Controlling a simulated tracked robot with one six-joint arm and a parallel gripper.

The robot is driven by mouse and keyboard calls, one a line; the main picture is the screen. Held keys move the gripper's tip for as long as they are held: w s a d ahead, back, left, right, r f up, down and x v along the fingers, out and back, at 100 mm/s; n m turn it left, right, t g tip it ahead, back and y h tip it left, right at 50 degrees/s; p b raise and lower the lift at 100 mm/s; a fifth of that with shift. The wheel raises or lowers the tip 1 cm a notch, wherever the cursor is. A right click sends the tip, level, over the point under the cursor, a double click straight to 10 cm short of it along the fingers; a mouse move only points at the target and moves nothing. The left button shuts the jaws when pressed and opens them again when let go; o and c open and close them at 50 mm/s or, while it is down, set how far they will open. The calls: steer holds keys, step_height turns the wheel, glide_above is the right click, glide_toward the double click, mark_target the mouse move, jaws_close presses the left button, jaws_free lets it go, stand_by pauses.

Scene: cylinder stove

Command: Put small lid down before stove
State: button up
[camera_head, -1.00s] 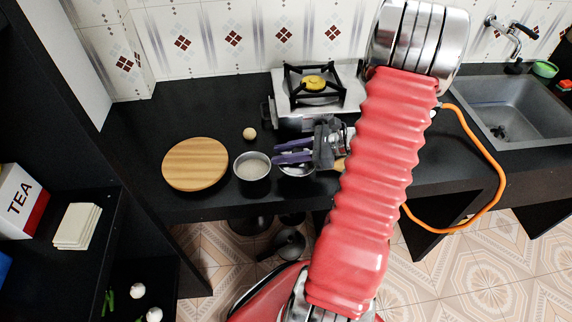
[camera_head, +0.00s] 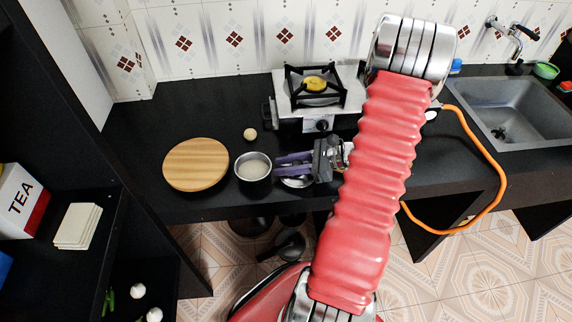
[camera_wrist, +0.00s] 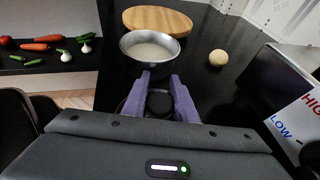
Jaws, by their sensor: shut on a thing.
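My gripper (camera_head: 279,165) has purple fingers and is over the counter in front of the stove, just right of the pot. It is shut on the small lid (camera_head: 297,183), whose silver rim shows under the fingers in the head view. In the wrist view, my gripper (camera_wrist: 160,84) has the lid's dark knob (camera_wrist: 160,103) between its fingers. Whether the lid touches the counter cannot be told. The stove (camera_head: 352,88) is white with a black grate and stands behind the gripper. In the wrist view its front panel (camera_wrist: 292,122) is at the right.
A metal pot (camera_head: 253,174) with pale contents is close beside the fingertips. A round wooden board (camera_head: 196,164) lies further left, and a small beige ball (camera_head: 250,134) lies behind the pot. The counter's front edge is near the lid. The sink (camera_head: 505,110) is at the right.

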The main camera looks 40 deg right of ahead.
steer(key=o, duration=1)
steer(key=shift+f, duration=0.1)
steer(key=shift+o, duration=0.2)
steer(key=v, duration=1.2)
steer(key=shift+r, duration=0.2)
steer(key=shift+a, duration=0.1)
